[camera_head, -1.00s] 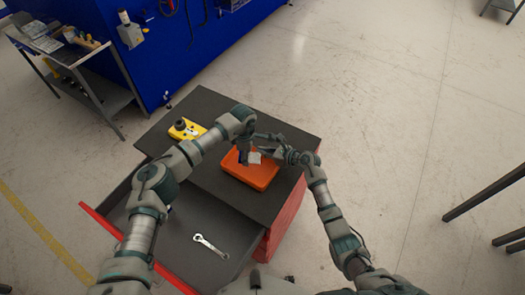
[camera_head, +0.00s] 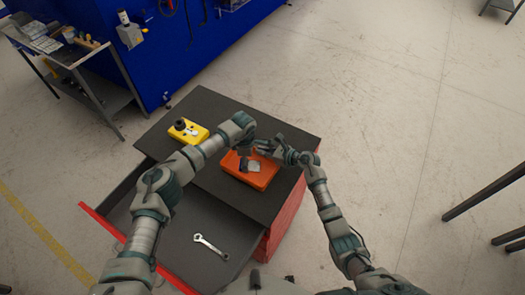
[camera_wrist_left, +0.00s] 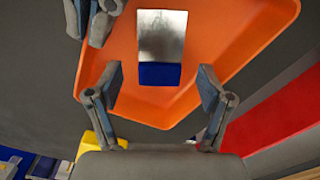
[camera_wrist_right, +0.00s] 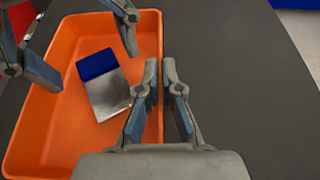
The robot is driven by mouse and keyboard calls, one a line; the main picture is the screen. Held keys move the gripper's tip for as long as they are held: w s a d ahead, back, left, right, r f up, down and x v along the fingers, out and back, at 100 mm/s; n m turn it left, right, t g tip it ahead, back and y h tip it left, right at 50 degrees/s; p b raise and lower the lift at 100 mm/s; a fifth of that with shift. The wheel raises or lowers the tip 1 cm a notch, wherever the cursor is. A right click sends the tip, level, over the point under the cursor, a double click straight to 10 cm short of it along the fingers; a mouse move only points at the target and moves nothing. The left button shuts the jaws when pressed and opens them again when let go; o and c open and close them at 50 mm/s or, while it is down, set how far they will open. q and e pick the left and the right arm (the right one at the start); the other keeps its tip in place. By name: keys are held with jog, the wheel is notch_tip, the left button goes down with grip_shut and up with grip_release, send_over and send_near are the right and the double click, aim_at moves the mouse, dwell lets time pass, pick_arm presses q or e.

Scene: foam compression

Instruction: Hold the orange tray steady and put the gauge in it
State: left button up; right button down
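The orange tray (camera_head: 262,184) sits on the dark cabinet top. The gauge (camera_head: 253,166), a silver plate with a blue end, lies inside it, apart from the walls; it also shows in the left wrist view (camera_wrist_left: 161,40) and the right wrist view (camera_wrist_right: 106,92). My left gripper (camera_wrist_left: 162,78) is open and empty above the tray, its fingers spread wide near the gauge's blue end. My right gripper (camera_wrist_right: 161,68) is closed on the tray's side wall, one finger on each side of the rim. The exact finger contact is partly hidden.
A yellow case (camera_head: 190,134) with a dark knob stands left of the tray. A wrench (camera_head: 210,246) lies in the open red-fronted drawer. The cabinet top right of the tray is bare in the right wrist view. A grey cart (camera_head: 95,95) stands farther off.

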jog(key=shift+f, duration=0.15)
pick_arm(q)
notch_tip(320, 180, up, 12)
dwell(0.5)
jog(key=shift+w+f, duration=0.1)
pick_arm(e)
jog(key=c, duration=1.2)
grip_release()
jog(key=shift+c, duration=0.2)
jog(key=shift+d, duration=0.1)
jog(key=v, duration=1.2)
jog(key=shift+d, duration=0.1)
pick_arm(q)
jog(key=shift+d, duration=0.1)
